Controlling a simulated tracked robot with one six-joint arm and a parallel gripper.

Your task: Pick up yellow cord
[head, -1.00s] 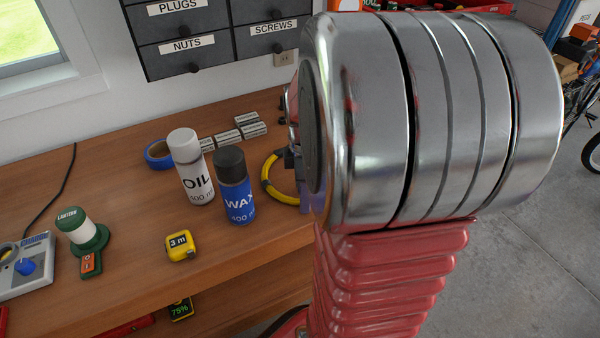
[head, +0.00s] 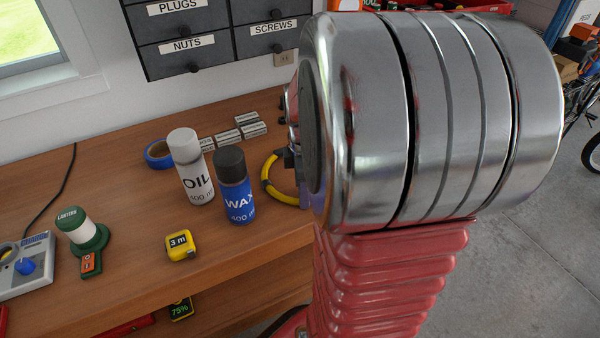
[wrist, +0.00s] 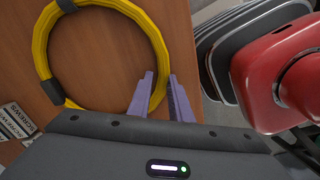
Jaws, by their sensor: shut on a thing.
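The yellow cord (wrist: 45,45) is a coiled loop with dark bands, lying over the wooden bench in the wrist view. In the head view, part of the cord (head: 268,178) shows to the right of the blue wax can, and my arm hides the rest. My gripper (wrist: 160,78) has its two purple fingers on either side of the cord's right-hand stretch, shut on it. In the head view my gripper is mostly hidden behind my arm. I cannot tell whether the cord is clear of the bench.
The wax can (head: 234,188) and the oil can (head: 190,168) stand left of the cord. Blue tape (head: 158,155), small labelled boxes (head: 238,128), a tape measure (head: 180,245) and a lantern (head: 82,232) are also on the bench (head: 130,195). Drawers (head: 190,55) hang behind.

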